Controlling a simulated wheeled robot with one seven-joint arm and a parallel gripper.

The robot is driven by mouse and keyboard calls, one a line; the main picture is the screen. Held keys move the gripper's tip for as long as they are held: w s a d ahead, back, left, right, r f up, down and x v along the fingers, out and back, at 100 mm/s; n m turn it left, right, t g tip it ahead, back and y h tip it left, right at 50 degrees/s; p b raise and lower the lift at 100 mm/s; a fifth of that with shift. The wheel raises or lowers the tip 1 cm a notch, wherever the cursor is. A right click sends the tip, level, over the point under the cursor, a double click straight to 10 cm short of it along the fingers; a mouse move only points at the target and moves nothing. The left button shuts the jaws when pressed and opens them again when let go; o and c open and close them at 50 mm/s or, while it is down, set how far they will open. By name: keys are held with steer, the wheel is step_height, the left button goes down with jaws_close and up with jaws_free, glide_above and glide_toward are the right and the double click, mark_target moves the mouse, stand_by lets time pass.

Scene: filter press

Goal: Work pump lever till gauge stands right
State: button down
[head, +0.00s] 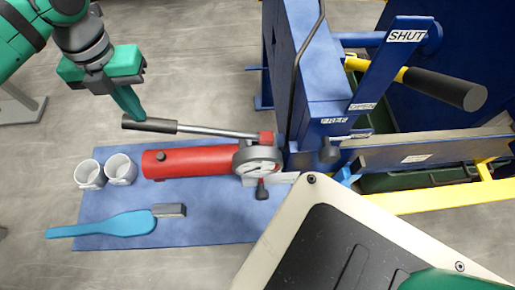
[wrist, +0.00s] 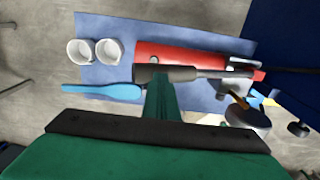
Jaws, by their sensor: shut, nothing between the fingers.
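The pump is a red cylinder (head: 198,161) lying on a blue mat, with a long lever (head: 200,130) above it that ends in a black grip at the left. A round gauge (head: 258,161) with a pale face sits at the cylinder's right end; its reading is too small to tell. My gripper (head: 139,114) is shut, its green fingertips down at the black grip end of the lever. In the wrist view the fingers (wrist: 161,95) overlap the lever's black grip (wrist: 165,73); nothing is between them. I cannot tell whether they touch the grip.
Two white mugs (head: 89,173) stand at the blue mat's (head: 215,230) left edge. The blue press frame (head: 318,80) stands right, with a black-gripped handle (head: 445,88) labelled SHUT and OPEN.

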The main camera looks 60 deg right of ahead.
step_height(320, 180, down, 10)
steer(key=w+a, duration=0.1)
steer(key=r, duration=0.6)
steer(key=s+r, duration=0.1)
steer(key=r, duration=0.3)
steer(key=shift+d, duration=0.4)
stand_by(1.7)
